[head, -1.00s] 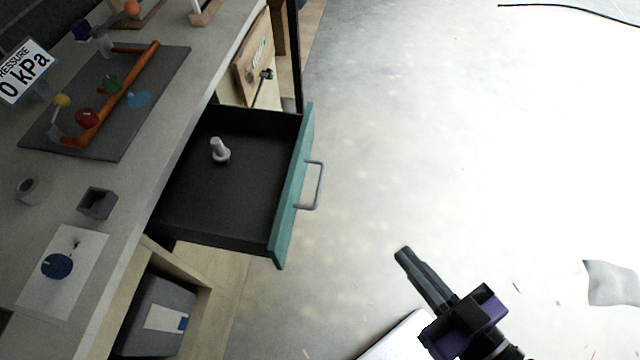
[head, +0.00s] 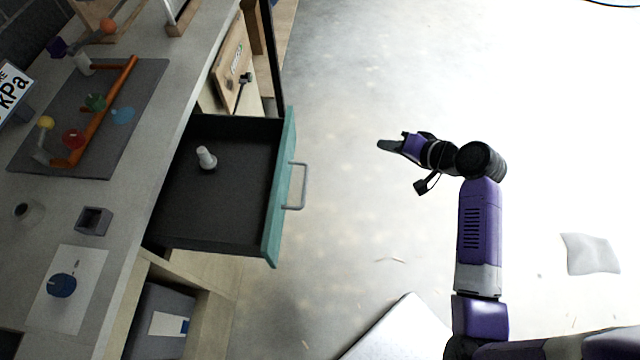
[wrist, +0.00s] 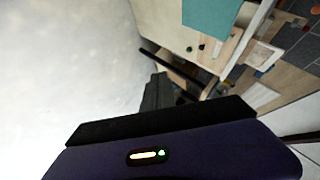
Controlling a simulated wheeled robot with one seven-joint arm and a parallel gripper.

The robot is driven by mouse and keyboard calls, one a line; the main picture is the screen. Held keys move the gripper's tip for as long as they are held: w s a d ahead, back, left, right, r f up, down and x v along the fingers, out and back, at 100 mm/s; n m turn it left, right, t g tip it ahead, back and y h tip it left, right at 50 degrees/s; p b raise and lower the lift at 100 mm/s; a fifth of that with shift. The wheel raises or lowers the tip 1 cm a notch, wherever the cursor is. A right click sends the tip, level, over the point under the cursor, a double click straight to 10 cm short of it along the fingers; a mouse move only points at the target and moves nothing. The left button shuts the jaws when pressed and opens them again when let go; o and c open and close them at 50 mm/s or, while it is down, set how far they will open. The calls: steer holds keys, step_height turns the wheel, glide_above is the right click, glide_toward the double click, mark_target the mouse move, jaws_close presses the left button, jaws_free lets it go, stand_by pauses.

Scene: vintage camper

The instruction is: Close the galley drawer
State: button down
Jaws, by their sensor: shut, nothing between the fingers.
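The galley drawer (head: 280,190) stands pulled out from the counter in the head view, with a teal front and a grey bar handle (head: 298,186). Its dark tray holds one small pale metal fitting (head: 206,158). My gripper (head: 384,145) is shut and empty over the floor, to the right of the handle and apart from it, with its tip toward the drawer side. In the wrist view the teal drawer front (wrist: 212,14) shows at the top, and my gripper's dark fingers (wrist: 158,90) show above its purple body.
The counter (head: 150,180) holds a grey mat (head: 140,85) with an orange pipe (head: 105,105), a small grey box (head: 94,221) and a paper sheet (head: 62,290). Below the drawer is an open shelf with a grey bin (head: 150,310). Floor between gripper and drawer is clear.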

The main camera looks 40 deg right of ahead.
steer(key=s+a+n+g+y, duration=0.2)
steer(key=s+a+g+y, duration=0.15)
steer(key=a+y, duration=0.5)
steer(key=w+a+f+h+p, duration=0.1)
steer(key=w+a+f+p, duration=0.1)
steer(key=w+a+f, duration=0.4)
steer(key=shift+w+a, duration=0.85)
steer(key=shift+a, duration=1.15)
